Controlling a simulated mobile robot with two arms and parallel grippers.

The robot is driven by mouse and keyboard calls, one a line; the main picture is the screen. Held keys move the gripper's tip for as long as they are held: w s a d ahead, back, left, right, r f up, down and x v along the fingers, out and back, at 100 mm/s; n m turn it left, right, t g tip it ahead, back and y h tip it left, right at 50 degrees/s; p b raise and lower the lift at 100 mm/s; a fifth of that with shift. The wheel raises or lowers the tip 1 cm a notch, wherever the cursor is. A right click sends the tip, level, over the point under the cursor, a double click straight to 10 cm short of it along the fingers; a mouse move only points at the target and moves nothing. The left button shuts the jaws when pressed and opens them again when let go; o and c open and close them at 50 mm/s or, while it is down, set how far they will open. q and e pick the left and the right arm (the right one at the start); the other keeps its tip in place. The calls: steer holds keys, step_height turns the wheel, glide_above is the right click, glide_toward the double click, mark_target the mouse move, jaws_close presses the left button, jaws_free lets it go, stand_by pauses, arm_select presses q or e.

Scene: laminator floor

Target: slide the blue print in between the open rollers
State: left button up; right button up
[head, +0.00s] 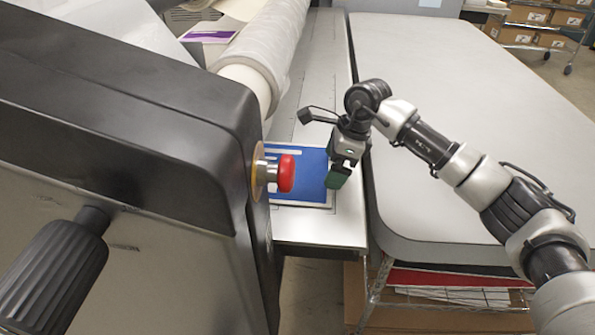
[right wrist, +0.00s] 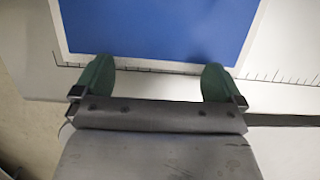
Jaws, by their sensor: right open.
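The blue print (head: 312,180), a blue sheet with a white border, lies flat on the laminator's light bed (head: 318,232). Its left part is hidden behind the machine's end housing and the red knob. It also shows in the right wrist view (right wrist: 155,25). A pale roller (head: 262,52) runs along the bed left of the print; the gap between the rollers is hidden. My right gripper (head: 338,181) is over the print's right edge. In the right wrist view its green fingers (right wrist: 156,80) are spread apart, overlapping the white border with nothing between them. I cannot tell whether they touch it. My left gripper is not in view.
The dark end housing (head: 130,110) with a red knob (head: 287,173) and a black ribbed handle (head: 55,272) fills the left. A wide grey table (head: 450,90) stands right of the bed across a narrow gap. Shelves with boxes (head: 530,25) stand at the back right.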

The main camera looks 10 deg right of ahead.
steer(key=shift+w+a, duration=0.1)
steer(key=shift+a, duration=0.35)
steer(key=shift+d, duration=0.6)
stand_by(0.6)
steer(key=shift+p+v, duration=1.45)
steer(key=shift+v, duration=1.75)
steer(key=shift+s+d+f, duration=0.1)
steer(key=shift+s, duration=0.1)
